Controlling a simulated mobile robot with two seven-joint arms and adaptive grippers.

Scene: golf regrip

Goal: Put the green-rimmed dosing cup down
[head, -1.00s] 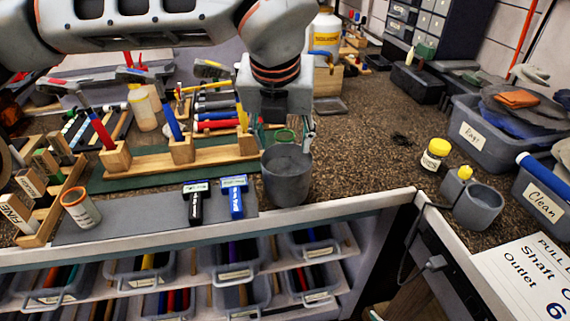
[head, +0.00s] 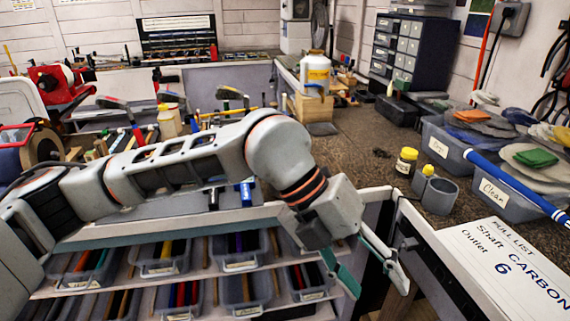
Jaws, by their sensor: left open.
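The green-rimmed dosing cup is not visible; my left arm covers the part of the bench where a green rim showed earlier. My left gripper (head: 380,288) hangs low in front of the bench's front edge, near the inner corner. Its two fingers with teal pads are spread apart, and I see nothing between them. My right gripper is out of view.
A yellow-lidded jar (head: 406,161) and a grey cup (head: 440,196) stand on the right bench, beside grey bins of cloths (head: 505,201). A long blue shaft (head: 515,186) slants across there. Shelf bins (head: 243,292) sit below the bench. The bench top (head: 355,150) at centre is mostly clear.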

